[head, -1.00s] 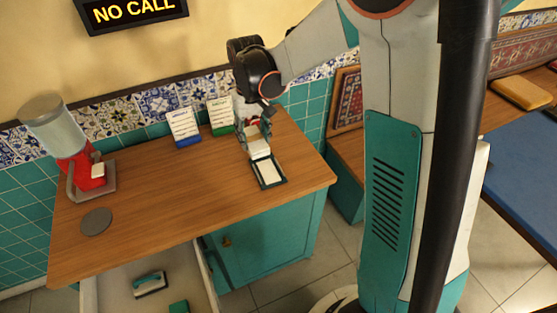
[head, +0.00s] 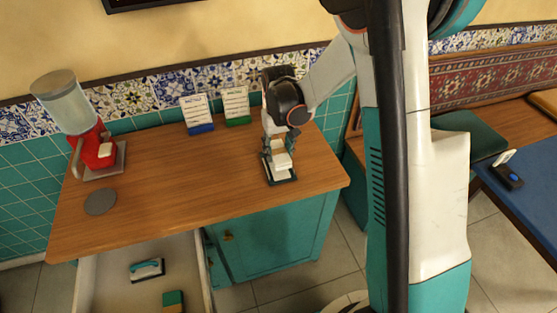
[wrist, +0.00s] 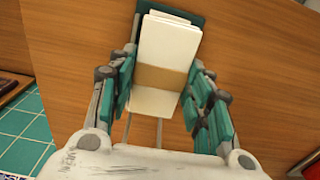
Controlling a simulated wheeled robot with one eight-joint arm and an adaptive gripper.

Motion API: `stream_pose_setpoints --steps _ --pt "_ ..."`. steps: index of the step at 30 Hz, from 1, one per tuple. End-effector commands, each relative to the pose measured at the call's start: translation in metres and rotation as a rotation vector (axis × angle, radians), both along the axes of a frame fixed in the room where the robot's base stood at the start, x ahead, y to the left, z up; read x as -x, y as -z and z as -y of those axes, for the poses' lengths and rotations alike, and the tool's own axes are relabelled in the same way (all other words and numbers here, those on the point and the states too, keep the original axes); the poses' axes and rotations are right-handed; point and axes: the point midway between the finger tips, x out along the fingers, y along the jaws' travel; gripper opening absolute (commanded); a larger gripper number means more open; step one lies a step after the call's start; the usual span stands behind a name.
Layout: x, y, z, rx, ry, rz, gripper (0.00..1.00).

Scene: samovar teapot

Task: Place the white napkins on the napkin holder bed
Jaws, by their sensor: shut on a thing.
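The white napkins (wrist: 166,50), a stack with a tan paper band, sit between the fingers of my gripper (wrist: 160,85) in the wrist view. In the head view the white napkins (head: 281,161) are over the dark green napkin holder (head: 281,180) near the counter's right front. My gripper (head: 278,148) is shut on the napkins from above. The holder's edge also shows behind the stack in the wrist view (wrist: 195,17). I cannot tell whether the stack touches the holder bed, since it covers most of it.
Two menu stands, blue-based (head: 198,115) and green-based (head: 236,107), stand at the back of the wooden counter (head: 170,200). A red dispenser (head: 92,145) and a grey disc (head: 100,201) are at left. An open drawer (head: 205,275) juts out in front. The counter's middle is clear.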

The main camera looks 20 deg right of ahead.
Motion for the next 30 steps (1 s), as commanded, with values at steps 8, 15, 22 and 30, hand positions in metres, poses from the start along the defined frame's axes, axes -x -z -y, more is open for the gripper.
stream_pose_setpoints --steps 8,15,22,30 --pt "-0.001 0.034 0.0 0.0 0.0 0.0 0.22" --pt "0.0 0.042 0.0 0.0 0.0 0.0 0.22" --pt "0.0 0.046 0.0 0.0 0.0 0.0 0.22" --pt "0.0 0.045 0.0 0.0 0.0 0.0 0.66"
